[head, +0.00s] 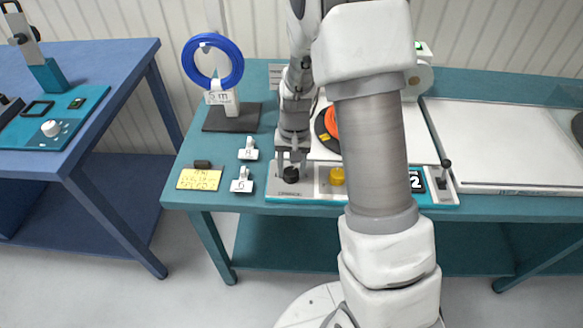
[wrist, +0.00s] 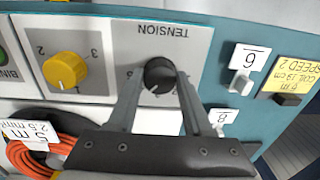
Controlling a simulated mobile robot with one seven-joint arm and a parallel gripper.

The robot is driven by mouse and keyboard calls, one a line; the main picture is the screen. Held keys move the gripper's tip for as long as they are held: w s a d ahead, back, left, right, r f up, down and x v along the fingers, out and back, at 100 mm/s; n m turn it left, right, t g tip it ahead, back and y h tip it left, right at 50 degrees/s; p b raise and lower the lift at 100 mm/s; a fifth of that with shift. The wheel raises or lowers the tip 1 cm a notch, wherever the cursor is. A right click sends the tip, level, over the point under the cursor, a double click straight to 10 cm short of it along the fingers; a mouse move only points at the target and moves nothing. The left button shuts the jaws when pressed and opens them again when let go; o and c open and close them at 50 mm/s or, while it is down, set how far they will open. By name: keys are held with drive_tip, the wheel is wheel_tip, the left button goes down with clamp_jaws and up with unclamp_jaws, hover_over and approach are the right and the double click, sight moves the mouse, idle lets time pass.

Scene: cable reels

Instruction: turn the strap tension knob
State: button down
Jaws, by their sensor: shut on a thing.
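The black tension knob (wrist: 159,73) sits on a light grey panel (wrist: 128,50) marked TENSION, which reads upside down in the wrist view. My gripper (wrist: 158,88) has one finger on each side of the knob and is shut on it. In the head view the black knob (head: 291,176) is at the left end of the front control strip, and my gripper (head: 291,160) reaches down onto it from above. The fingers partly cover the knob's sides, and its pointer is hard to read.
A yellow numbered knob (wrist: 65,71) is beside the tension panel. Tags 6 (head: 242,184) and 8 (head: 249,150), a yellow note (head: 199,179) and a blue coil on a stand (head: 213,62) are to the left. A separate blue table (head: 110,60) holds a white knob (head: 51,128).

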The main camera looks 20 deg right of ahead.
sight(294, 172)
idle(0.3)
drive_tip(key=shift+c, duration=1.6)
unclamp_jaws()
wheel_tip(294, 172, up, 18)
drive_tip(key=p, duration=0.2)
drive_tip(key=shift+d+f, duration=0.25)
drive_tip(key=shift+d, duration=0.05)
drive_tip(key=shift+s, duration=0.1)
